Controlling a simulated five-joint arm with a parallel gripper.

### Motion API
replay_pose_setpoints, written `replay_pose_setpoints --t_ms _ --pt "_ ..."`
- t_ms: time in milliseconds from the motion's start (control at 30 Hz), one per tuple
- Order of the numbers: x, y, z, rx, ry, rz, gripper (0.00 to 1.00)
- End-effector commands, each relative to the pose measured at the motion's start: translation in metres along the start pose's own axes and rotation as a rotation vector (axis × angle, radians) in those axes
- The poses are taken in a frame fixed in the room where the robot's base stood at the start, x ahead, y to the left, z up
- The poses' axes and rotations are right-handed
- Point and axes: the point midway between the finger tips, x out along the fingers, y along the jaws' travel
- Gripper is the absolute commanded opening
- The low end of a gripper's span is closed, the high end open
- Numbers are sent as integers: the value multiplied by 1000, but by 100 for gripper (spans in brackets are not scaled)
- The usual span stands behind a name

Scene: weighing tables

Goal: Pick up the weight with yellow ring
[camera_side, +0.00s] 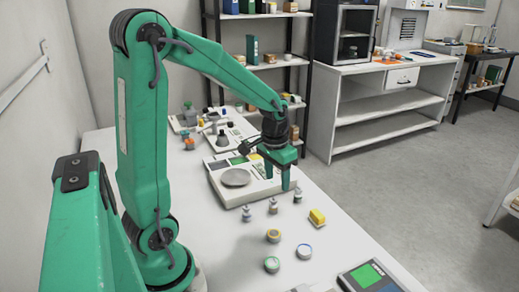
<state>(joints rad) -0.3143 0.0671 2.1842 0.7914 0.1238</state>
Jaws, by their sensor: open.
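The weight with yellow ring (273,236) is a short round disc on the white table, in the lower middle of the view. A green-ringed weight (272,264) lies in front of it, and a blue-ringed weight (304,251) lies to its right. My gripper (277,179) is green, points down and is open with nothing seen between its fingers. It hangs by the right end of the white scale, higher in the picture than the yellow-ringed weight and apart from it.
The white scale (222,190) with a round grey pan stands behind the weights. Several small metal weights (273,206) stand between the scale and the ringed discs. A yellow block (317,217) is at the right. A device with a green screen (367,275) sits at the front.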

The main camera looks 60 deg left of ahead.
Motion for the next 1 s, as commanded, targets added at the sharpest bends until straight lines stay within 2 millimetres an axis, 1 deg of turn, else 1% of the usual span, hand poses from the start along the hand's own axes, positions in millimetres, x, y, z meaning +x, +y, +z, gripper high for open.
replay_pose_setpoints --t_ms 33,100,200,300,433,667,900,1000 --pt "11 -7 -3 -11 -22 1 51" --pt "23 -14 -6 -22 -44 3 51" --pt "38 -22 -9 -35 -70 6 51" --pt "48 -28 -10 -44 -88 8 51" --pt "54 -32 -12 -48 -98 10 51" --pt "58 -32 -11 -48 -100 10 51" --pt "76 -32 -9 -48 -101 10 51" --pt "80 -32 -9 -48 -100 10 51"
